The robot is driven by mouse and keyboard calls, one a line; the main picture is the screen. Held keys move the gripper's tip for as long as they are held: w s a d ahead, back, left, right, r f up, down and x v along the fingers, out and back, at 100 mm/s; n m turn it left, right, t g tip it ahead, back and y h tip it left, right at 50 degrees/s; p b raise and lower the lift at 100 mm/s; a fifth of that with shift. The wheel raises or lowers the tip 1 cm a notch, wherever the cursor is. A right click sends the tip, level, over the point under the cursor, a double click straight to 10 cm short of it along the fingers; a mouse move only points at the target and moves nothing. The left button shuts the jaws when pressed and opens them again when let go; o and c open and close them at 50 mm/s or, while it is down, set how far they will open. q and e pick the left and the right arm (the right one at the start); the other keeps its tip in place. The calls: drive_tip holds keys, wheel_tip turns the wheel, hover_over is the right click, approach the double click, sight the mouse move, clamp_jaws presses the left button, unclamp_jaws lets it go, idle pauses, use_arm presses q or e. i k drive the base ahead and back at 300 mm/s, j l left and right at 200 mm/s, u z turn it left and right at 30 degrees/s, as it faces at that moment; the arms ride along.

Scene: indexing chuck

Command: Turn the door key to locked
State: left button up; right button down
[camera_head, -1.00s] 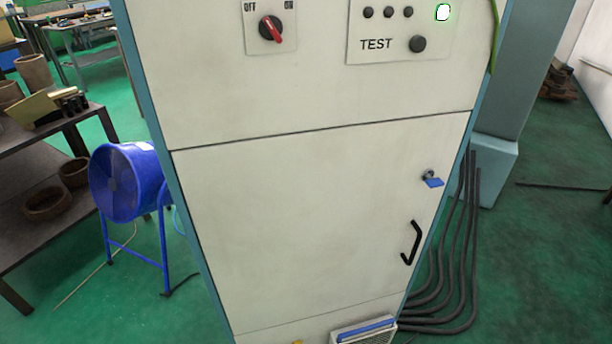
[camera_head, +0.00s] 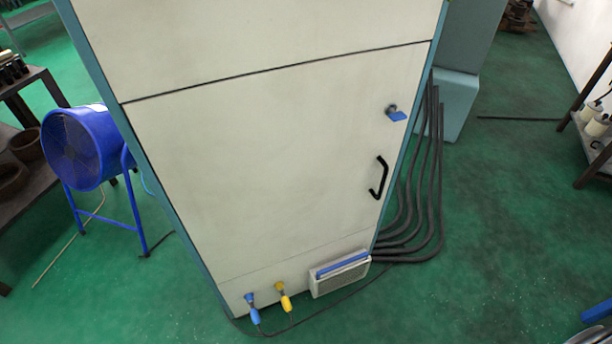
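The door key (camera_head: 397,115) has a blue head and sits in a round lock near the upper right of the cabinet door (camera_head: 260,170). The door is cream and looks closed, flush with the cabinet front. A black handle (camera_head: 379,178) is below the key, near the door's right edge. The key's head points to the lower right of the lock. I cannot tell from its angle whether it is locked. Neither of my grippers is in view.
A blue fan (camera_head: 85,148) on a stand is left of the cabinet. Dark hoses (camera_head: 425,190) run down its right side. A vent box (camera_head: 341,273), a blue plug (camera_head: 254,314) and a yellow plug (camera_head: 285,302) are at its base.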

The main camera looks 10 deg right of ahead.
sight(394, 116)
drive_tip(key=l+u, duration=0.35)
drive_tip(key=l, duration=1.4)
